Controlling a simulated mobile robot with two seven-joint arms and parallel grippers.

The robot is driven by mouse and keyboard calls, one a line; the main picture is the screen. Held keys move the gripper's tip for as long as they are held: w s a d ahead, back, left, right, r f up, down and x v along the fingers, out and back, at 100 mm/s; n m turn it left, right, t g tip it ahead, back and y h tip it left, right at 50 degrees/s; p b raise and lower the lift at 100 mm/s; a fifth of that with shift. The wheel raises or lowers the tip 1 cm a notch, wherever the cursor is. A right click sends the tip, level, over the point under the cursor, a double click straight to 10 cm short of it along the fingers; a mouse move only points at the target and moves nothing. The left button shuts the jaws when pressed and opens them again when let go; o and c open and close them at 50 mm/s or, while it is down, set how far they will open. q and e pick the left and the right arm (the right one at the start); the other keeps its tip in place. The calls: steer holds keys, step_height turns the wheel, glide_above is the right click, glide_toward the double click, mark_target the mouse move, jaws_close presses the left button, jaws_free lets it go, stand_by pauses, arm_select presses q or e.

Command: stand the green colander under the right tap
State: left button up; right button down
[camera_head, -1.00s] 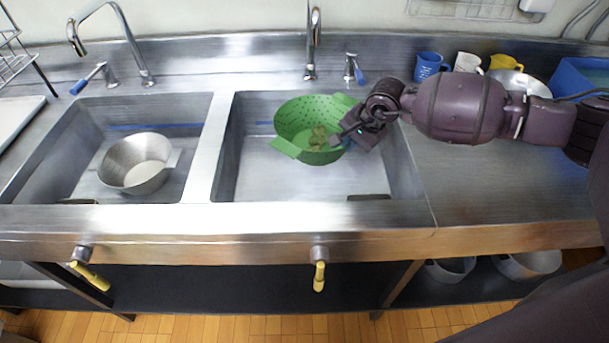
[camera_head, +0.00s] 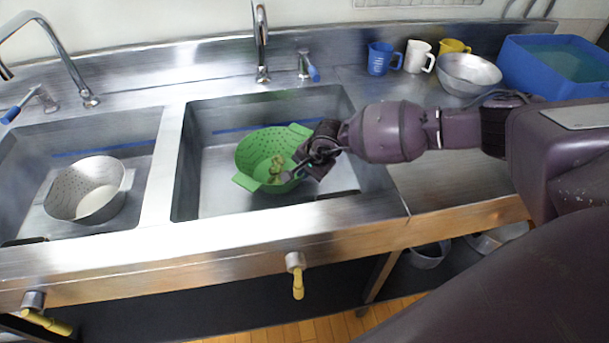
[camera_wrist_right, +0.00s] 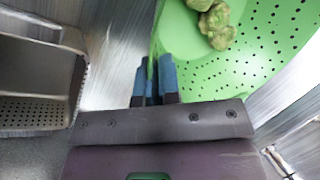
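The green colander (camera_head: 252,152) is in the right sink basin, tilted, with some yellow-green food pieces (camera_head: 277,168) inside. Whether it touches the basin floor I cannot tell. The right tap (camera_head: 261,45) rises at the basin's back edge; the colander is in front of and below it. My right gripper (camera_head: 303,165) is at the colander's right side. In the right wrist view its blue-tipped fingers (camera_wrist_right: 155,78) are close together on the green rim (camera_wrist_right: 205,75), shut on it. The food also shows there (camera_wrist_right: 215,22). My left gripper is out of view.
A metal colander (camera_head: 88,190) stands in the left basin, below the left tap (camera_head: 60,50). Blue (camera_head: 381,60), white (camera_head: 418,57) and yellow mugs, a metal bowl (camera_head: 468,73) and a blue tub (camera_head: 550,65) stand on the right counter. The right basin's front is clear.

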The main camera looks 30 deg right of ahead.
steer(key=shift+f, duration=0.9)
steer(key=shift+r, duration=0.1)
steer(key=c, duration=1.3)
jaws_free()
steer(key=shift+c, duration=0.2)
